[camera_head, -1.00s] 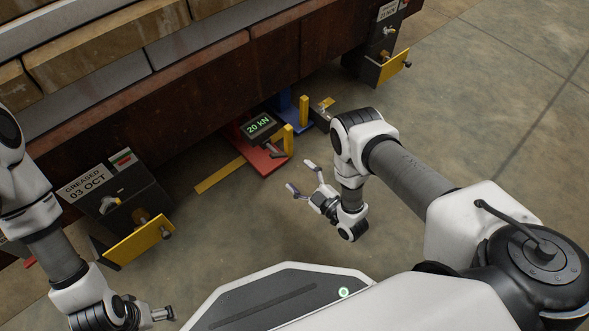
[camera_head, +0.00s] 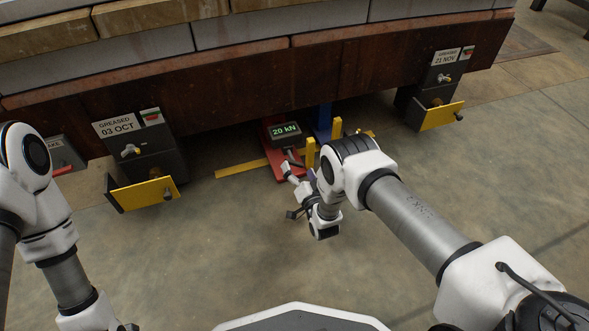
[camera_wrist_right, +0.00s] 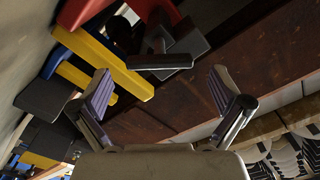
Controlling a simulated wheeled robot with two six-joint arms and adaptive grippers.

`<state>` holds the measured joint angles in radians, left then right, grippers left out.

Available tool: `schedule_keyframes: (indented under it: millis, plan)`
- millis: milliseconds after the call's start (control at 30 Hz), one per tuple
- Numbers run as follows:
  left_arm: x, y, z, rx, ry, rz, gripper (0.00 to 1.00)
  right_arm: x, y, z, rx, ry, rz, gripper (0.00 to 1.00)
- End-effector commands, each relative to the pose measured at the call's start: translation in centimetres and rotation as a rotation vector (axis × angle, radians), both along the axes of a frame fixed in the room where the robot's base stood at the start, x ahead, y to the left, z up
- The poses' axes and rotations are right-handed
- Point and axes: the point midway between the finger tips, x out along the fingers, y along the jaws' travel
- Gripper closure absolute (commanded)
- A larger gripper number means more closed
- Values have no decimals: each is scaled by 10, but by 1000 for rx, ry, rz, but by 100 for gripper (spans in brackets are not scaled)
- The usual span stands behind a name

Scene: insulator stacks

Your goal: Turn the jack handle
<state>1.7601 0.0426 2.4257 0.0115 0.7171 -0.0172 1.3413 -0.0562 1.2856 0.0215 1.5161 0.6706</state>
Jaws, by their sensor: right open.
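The red jack (camera_head: 271,152) stands on the floor under the edge of the rusty beam, with a display (camera_head: 286,131) reading 20 kN. Its dark handle (camera_head: 294,161) sticks out toward me below the display; in the right wrist view, the dark handle bar (camera_wrist_right: 160,62) lies just beyond the fingertips, between their lines. My right gripper (camera_head: 291,191) is open and empty, close to the handle at its near side. It also shows in the right wrist view (camera_wrist_right: 160,75). My left gripper is almost wholly cut off at the bottom edge (camera_head: 126,327).
Yellow posts (camera_head: 310,153) stand right of the handle, close to my right gripper. A blue jack (camera_head: 322,122) is behind. A yellow strip (camera_head: 238,168) lies on the floor. Dark boxes with yellow flaps (camera_head: 145,194) (camera_head: 440,116) stand at both sides. The near floor is free.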

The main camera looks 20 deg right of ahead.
Motion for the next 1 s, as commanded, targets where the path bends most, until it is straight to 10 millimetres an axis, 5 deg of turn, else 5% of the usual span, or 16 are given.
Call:
schedule_keyframes:
  millis: [133,433,600,633,867,1000]
  plan:
    - [5,0,-21,3,-14,-7,4,23,1,-5,-1,-2,1,0]
    - [7,0,-21,4,-20,-11,4,30,1,0,-2,1,1,0]
    - [7,0,-21,3,-19,-11,4,30,1,0,-2,1,1,57]
    - [7,0,-21,3,-19,-11,4,30,1,0,-2,1,1,61]
    - [6,0,-18,3,-18,-10,4,30,1,1,-40,-1,1,60]
    - [4,0,-9,2,-11,-7,4,30,2,3,-205,-6,0,60]
